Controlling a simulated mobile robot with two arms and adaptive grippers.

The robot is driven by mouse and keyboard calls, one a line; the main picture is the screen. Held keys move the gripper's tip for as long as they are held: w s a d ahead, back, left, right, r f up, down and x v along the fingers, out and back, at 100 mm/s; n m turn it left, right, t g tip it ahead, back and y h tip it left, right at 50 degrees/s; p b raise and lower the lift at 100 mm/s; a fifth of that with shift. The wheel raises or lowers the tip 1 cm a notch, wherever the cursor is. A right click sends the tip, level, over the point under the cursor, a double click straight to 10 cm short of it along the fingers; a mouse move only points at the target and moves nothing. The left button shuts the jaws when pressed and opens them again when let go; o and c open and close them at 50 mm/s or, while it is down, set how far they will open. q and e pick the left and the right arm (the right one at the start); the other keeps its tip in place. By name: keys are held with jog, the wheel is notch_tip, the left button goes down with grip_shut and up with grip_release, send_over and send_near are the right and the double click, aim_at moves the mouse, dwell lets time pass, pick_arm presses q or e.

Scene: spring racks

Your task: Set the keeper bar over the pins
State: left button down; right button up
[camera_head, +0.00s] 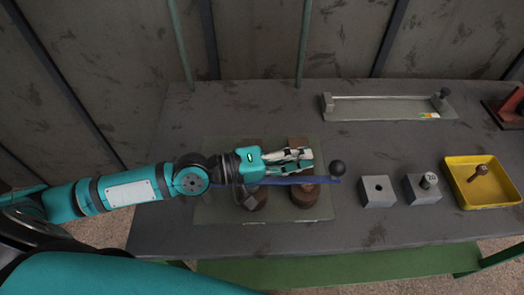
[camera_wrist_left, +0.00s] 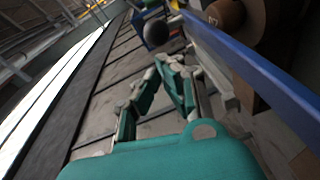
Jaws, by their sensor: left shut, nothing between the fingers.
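The keeper bar (camera_head: 325,180) is a thin blue bar with a dark ball knob (camera_head: 338,168) at its right end. It runs across two brown round posts (camera_head: 304,196) (camera_head: 254,200) on a grey-green mat (camera_head: 215,208); I cannot tell whether it is seated on pins. My left gripper (camera_head: 308,158) is shut and empty, just behind the bar and left of the knob. In the left wrist view the gripper (camera_wrist_left: 168,62) is closed, with the bar (camera_wrist_left: 262,75) apart on its right and the knob (camera_wrist_left: 156,32) beyond its tips. My arm hides the bar's left part. My right gripper is out of view.
A grey metal fixture (camera_head: 385,108) lies at the back right. Two grey blocks (camera_head: 377,193) (camera_head: 418,190) and a yellow tray (camera_head: 461,200) holding a knobbed pin (camera_head: 480,171) stand at the right. A red-and-dark item (camera_head: 508,108) sits at the far right edge. The table between is clear.

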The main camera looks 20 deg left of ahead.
pick_arm(q)
jog(key=v, duration=0.6)
jog(key=shift+a, duration=0.45)
